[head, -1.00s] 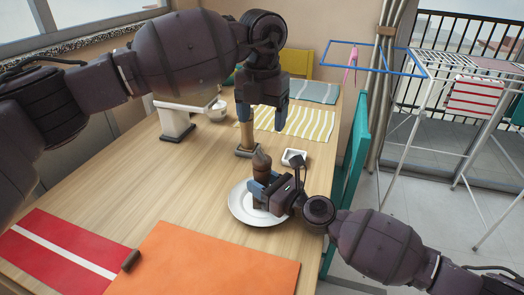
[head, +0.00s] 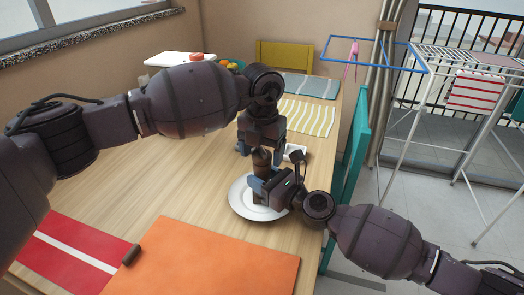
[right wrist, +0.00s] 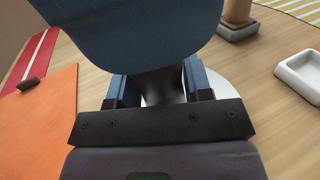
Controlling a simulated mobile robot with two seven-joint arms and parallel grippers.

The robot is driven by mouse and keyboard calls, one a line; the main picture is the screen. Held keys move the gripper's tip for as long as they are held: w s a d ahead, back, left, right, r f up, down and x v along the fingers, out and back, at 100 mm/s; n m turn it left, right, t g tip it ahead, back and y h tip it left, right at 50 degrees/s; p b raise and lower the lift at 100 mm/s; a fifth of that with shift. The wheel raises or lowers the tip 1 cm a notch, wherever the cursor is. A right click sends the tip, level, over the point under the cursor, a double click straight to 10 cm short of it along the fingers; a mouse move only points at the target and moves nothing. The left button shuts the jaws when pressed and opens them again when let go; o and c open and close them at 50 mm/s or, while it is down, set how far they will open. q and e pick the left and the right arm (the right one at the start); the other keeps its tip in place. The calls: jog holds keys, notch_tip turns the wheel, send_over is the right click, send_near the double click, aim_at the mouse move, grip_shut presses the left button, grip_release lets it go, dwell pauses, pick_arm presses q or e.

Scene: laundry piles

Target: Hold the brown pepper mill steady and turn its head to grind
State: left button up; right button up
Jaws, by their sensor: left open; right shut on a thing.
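The brown pepper mill (head: 261,161) stands upright over the white plate (head: 238,204) near the table's right edge. My right gripper (head: 264,190) is shut on its lower body; the dark mill also shows between the blue fingers in the right wrist view (right wrist: 163,84). My left gripper (head: 260,151) points down at the mill's head, open, with a blue finger on either side of it. I cannot tell whether those fingers touch the head. A large blue finger of the left gripper covers the mill's top in the right wrist view.
A small white dish (right wrist: 301,74) and a wooden post on a dark base (right wrist: 238,28) stand close by. An orange mat (head: 210,262), a red mat with a white stripe (head: 70,252) and a small dark cylinder (head: 131,256) lie in front.

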pick_arm(q)
jog(key=shift+c, duration=0.2)
jog(key=c, duration=0.9)
jog(key=shift+m, duration=0.4)
jog(key=m, duration=0.4)
jog(key=shift+m, duration=0.3)
jog(key=m, duration=0.5)
jog(key=shift+m, duration=0.4)
jog(key=o, duration=0.9)
